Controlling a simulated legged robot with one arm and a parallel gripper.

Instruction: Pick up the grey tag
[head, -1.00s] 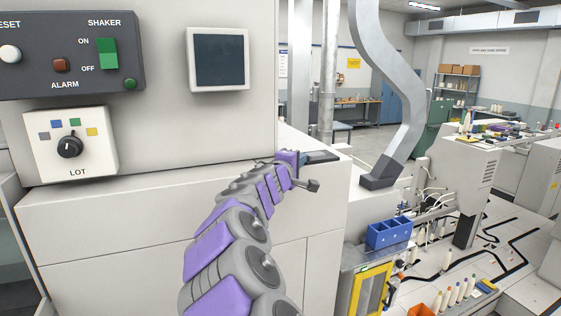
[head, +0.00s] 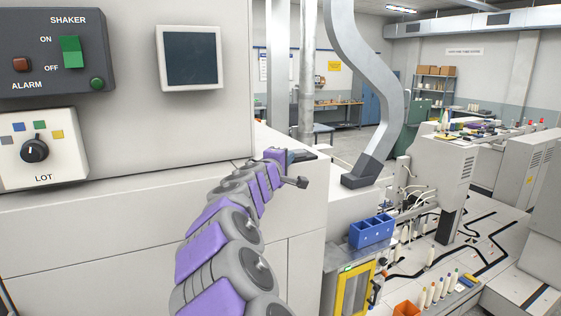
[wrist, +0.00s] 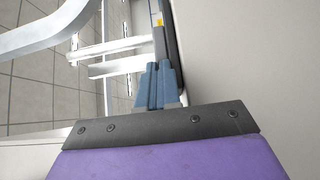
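I cannot make out a grey tag in either view. My gripper (head: 300,156) is at the far end of my purple and grey arm, by the top edge of the pale machine cabinet (head: 120,240). In the wrist view its two blue fingers (wrist: 158,84) lie side by side with no clear gap, and I see nothing held between them. Beyond the fingertips are a dark edge and pale metal bars (wrist: 115,58), with floor tiles below.
A control panel (head: 90,60) with a green switch and a LOT dial (head: 35,150) are on the left. A curved grey duct (head: 375,80) stands beyond the gripper. A blue bin (head: 371,232) and several bobbins are lower right. Tiled floor shows at right.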

